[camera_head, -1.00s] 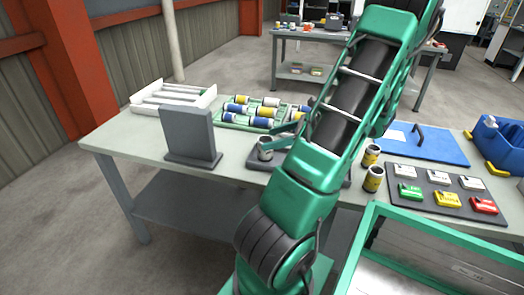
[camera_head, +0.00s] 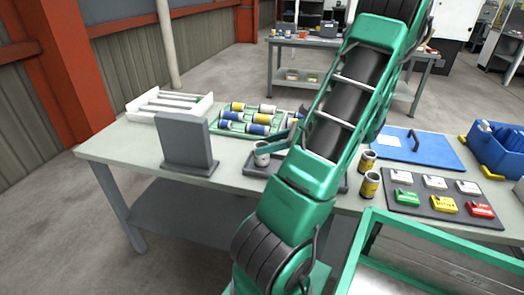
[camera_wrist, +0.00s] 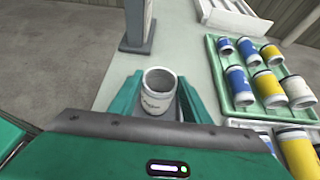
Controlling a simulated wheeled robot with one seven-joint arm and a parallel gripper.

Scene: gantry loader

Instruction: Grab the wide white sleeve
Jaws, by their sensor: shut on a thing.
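The wide white sleeve (camera_wrist: 158,92) is a short, hollow white cylinder with dark marks on its side. It stands upright between the two green fingers of my gripper (camera_wrist: 156,100) in the wrist view, and the fingers are shut on it. In the head view the sleeve (camera_head: 262,154) shows at the fingertips of my gripper (camera_head: 268,150), over the dark tray (camera_head: 254,170) on the table. My arm hides part of this tray. I cannot tell whether the sleeve touches the tray.
A green tray (camera_wrist: 212,70) of blue and yellow sleeves lies to the right in the wrist view. A grey upright plate (camera_head: 186,142) stands left of the gripper. Two yellow-banded sleeves (camera_head: 370,184) stand right of my arm. A white rack (camera_head: 150,104) is at the back left.

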